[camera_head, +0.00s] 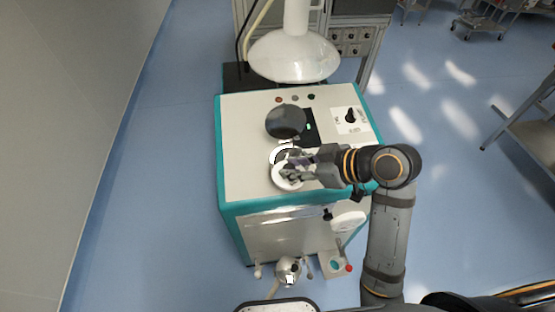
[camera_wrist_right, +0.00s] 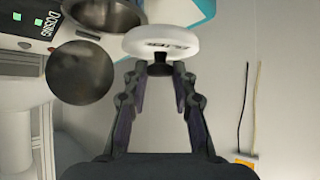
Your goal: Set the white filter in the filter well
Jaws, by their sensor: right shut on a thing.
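The white filter (camera_wrist_right: 160,42) is a round white disc with dark lettering and a black knob (camera_wrist_right: 160,68). My right gripper (camera_wrist_right: 160,73) is shut on that knob. In the head view the filter (camera_head: 285,178) hangs at the near side of the filter well (camera_head: 276,153), partly covered by my right gripper (camera_head: 294,168). In the wrist view the metal-walled filter well (camera_wrist_right: 104,12) lies beside the filter, whose edge overlaps its rim. The filter is outside the opening. My left gripper is not in view.
A dark round lid (camera_head: 285,121) stands behind the well on the teal-edged machine (camera_head: 245,150). A control knob (camera_head: 350,116) sits at the right of the top. A white hood (camera_head: 295,57) rises behind. The left part of the top is clear.

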